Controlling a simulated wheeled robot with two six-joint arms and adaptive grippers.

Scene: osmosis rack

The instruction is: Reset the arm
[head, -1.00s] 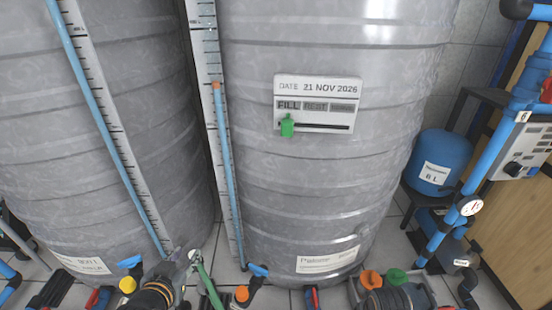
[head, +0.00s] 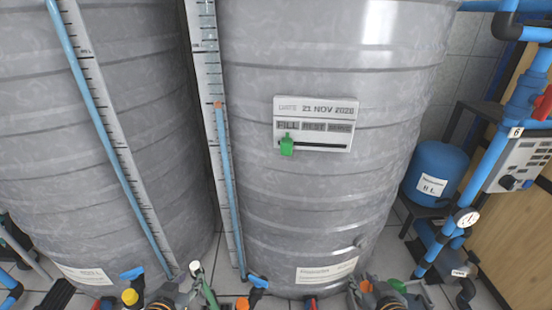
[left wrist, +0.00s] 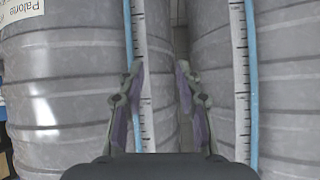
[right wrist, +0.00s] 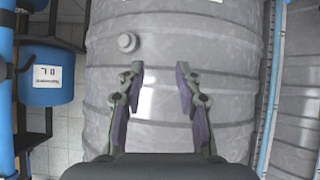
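My left gripper (head: 182,288) is low in the head view, in front of the gap between two grey tanks. In the left wrist view its two fingers (left wrist: 158,85) are apart with nothing between them. My right gripper (head: 374,288) is at the bottom of the head view, in front of the right tank. In the right wrist view its fingers (right wrist: 160,80) are also apart and empty, facing the tank wall. Most of both arms is out of the head view.
The right tank (head: 300,200) bears a date panel (head: 318,112) with a green slider (head: 287,145) under FILL. The left tank (head: 110,190) stands beside it. Valves with blue and yellow (head: 130,297) parts are near the floor. A blue vessel (head: 435,165) and pipes stand at right.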

